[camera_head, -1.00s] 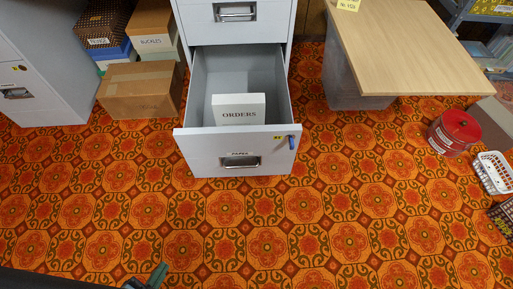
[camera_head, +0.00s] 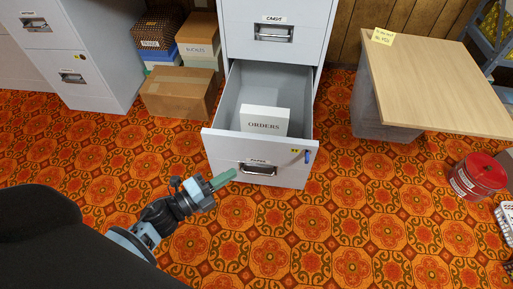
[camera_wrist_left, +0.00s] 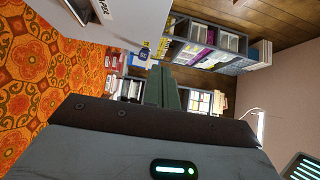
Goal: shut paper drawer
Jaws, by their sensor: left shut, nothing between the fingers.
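The paper drawer (camera_head: 225,148) is the lower drawer of the grey filing cabinet and stands pulled out. Its front carries a PAPER label and a metal handle (camera_head: 258,170), with a blue-tagged key (camera_head: 307,156) at the right. My right gripper is not in view.
A closed CARDS drawer (camera_head: 273,32) is above. A cardboard box (camera_head: 180,96) and stacked boxes stand left of the cabinet. A wooden table (camera_head: 435,85) and a red tin (camera_head: 477,177) are at the right. The patterned floor in front is mostly clear.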

